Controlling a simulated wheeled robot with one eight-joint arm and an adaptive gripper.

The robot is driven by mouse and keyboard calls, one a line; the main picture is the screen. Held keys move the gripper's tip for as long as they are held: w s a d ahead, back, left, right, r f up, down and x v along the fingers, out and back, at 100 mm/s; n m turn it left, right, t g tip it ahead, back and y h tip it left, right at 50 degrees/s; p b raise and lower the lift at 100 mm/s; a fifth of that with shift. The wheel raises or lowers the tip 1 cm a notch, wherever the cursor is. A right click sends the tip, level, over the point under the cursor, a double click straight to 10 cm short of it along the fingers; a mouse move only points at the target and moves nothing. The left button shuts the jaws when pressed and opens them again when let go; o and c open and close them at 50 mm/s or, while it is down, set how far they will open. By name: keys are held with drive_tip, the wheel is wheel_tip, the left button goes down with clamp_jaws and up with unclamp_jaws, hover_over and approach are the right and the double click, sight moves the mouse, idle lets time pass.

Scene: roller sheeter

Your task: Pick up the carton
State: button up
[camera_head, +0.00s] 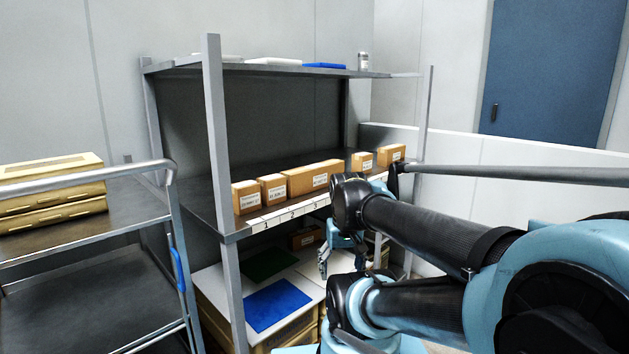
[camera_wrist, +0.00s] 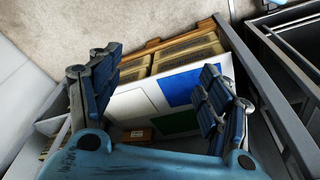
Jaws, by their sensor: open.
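A small brown carton (camera_head: 305,238) sits on the white surface of the lower level, under the shelf edge; part of it is hidden in the head view. It also shows in the wrist view (camera_wrist: 137,134), low between my fingers and apart from them. Several more brown cartons with white labels stand in a row on the middle shelf, among them a long one (camera_head: 313,178) and a small one at the left end (camera_head: 245,197). My gripper (camera_head: 323,268) is below the middle shelf's front edge. In the wrist view my gripper (camera_wrist: 160,64) has its fingers spread wide and empty.
The rack has a front left post (camera_head: 220,140) and a numbered middle shelf edge (camera_head: 290,211) close above my gripper. Blue (camera_head: 277,305) and green (camera_head: 270,263) patches lie on the lower white surface. A metal cart (camera_head: 95,222) with stacked crates (camera_head: 50,190) stands left.

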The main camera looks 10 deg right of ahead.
drive_tip(key=w+r+m, duration=0.3)
drive_tip(key=w+r, duration=0.6)
drive_tip(key=r, duration=0.2)
wheel_tip(320, 180, up, 19)
drive_tip(key=m+h, duration=0.3)
drive_tip(key=m, duration=0.5)
hover_over(313, 166)
drive_tip(key=s+a, duration=0.4)
drive_tip(key=a, duration=0.1)
drive_tip(key=x, duration=1.1)
drive_tip(key=w+d+x, duration=0.1)
drive_tip(key=x, duration=0.5)
drive_tip(key=shift+r, duration=0.15)
drive_tip(key=c, duration=1.5)
